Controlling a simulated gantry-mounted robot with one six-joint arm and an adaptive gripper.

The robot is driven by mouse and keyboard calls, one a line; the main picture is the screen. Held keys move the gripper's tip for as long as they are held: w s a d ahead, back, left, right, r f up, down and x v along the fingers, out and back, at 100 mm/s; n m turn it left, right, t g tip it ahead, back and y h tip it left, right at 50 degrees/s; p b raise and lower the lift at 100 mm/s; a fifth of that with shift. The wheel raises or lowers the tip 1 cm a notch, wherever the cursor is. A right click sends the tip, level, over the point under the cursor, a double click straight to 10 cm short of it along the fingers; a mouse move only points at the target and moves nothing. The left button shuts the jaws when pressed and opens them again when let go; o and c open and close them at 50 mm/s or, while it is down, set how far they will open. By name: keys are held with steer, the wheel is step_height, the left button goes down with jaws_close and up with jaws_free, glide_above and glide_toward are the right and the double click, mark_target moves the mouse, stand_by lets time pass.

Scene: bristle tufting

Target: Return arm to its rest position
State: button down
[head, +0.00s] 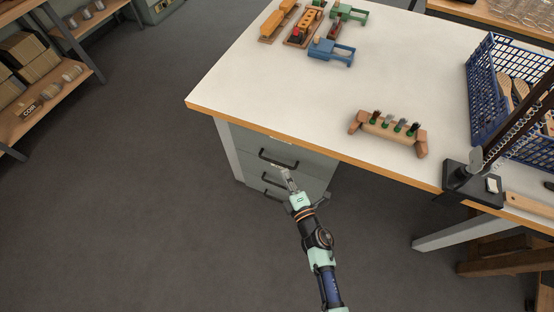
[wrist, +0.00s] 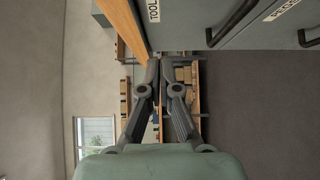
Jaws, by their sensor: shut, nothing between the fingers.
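My gripper (head: 284,172) is in front of the table's drawer unit in the head view, beyond the table's front edge and apart from the tabletop. My arm reaches up to it from the bottom of the picture. In the wrist view my gripper (wrist: 163,65) has its two fingers close together, with nothing held between them.
The white table (head: 270,75) has a wooden edge and grey drawers (head: 275,160) below. Shelves (head: 50,100) stand left; grey floor lies open.

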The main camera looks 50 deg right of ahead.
steer(key=shift+v, duration=0.8)
steer(key=shift+a, duration=0.15)
steer(key=w+r+m+g+h+p, duration=0.1)
steer(key=w+r+m+h+p, duration=0.25)
steer(key=r, duration=0.95)
steer(key=w+a+r+m+g+y+p, duration=0.1)
steer(key=w+a+r+m+y, duration=0.1)
steer(key=a+r+m, duration=0.3)
steer(key=w+a+r+m+y+p, duration=0.1)
steer(key=w+a+r+m, duration=0.2)
steer(key=r, duration=0.3)
steer(key=s+a+r+y+p, duration=0.1)
steer(key=s+a+r+y, duration=0.15)
steer(key=a, duration=0.55)
steer(key=s+a+r+g+y+p, duration=0.1)
steer(key=a+r+y, duration=0.3)
steer(key=a, duration=0.4)
steer(key=s+a+r+y+p, duration=0.1)
steer(key=s+a+r+y, duration=0.2)
steer(key=a, duration=0.5)
step_height(320, 180, up, 37)
steer(key=w+d+p, duration=0.1)
steer(key=p, duration=3.6)
steer(key=shift+w+m, duration=0.35)
